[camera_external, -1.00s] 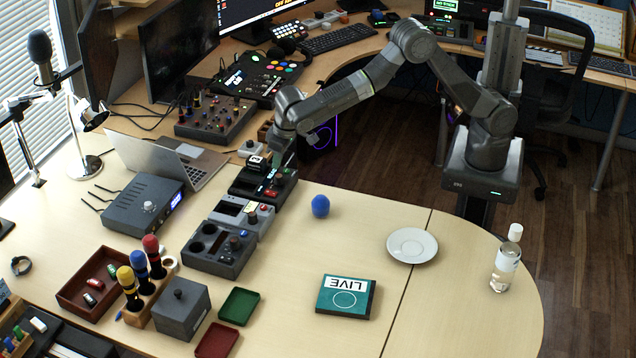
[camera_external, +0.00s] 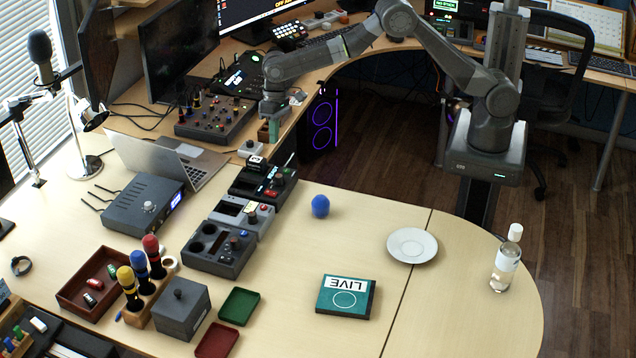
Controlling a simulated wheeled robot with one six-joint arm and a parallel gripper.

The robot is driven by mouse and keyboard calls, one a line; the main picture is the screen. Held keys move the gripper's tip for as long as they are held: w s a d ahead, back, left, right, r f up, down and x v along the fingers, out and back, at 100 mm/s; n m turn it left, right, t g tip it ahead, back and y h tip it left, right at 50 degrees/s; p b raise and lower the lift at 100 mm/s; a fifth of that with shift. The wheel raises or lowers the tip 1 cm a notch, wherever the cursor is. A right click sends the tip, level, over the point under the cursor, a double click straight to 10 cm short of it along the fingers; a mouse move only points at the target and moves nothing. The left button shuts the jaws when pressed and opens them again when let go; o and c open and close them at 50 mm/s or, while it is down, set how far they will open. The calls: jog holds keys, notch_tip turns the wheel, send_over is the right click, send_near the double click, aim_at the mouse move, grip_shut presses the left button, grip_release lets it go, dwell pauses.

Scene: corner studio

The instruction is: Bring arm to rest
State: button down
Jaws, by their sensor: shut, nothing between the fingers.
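My gripper (camera_external: 273,135) is at the far side of the desk, pointing down, above and behind the black device with red lights (camera_external: 264,185). It is small in this view and looks shut, with nothing seen in it. My arm reaches left from its column at the right, with the elbow raised near the top of the picture. The gripper is clear of the black device.
The middle of the desk is open.

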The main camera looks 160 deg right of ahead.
notch_tip(320, 180, down, 8)
jog(key=w+t+b, duration=0.1)
jog(key=w, duration=0.1)
jog(key=shift+d+t+y+b, duration=0.3)
jog(key=shift+y+b, duration=0.1)
jog(key=c, duration=2.1)
grip_release()
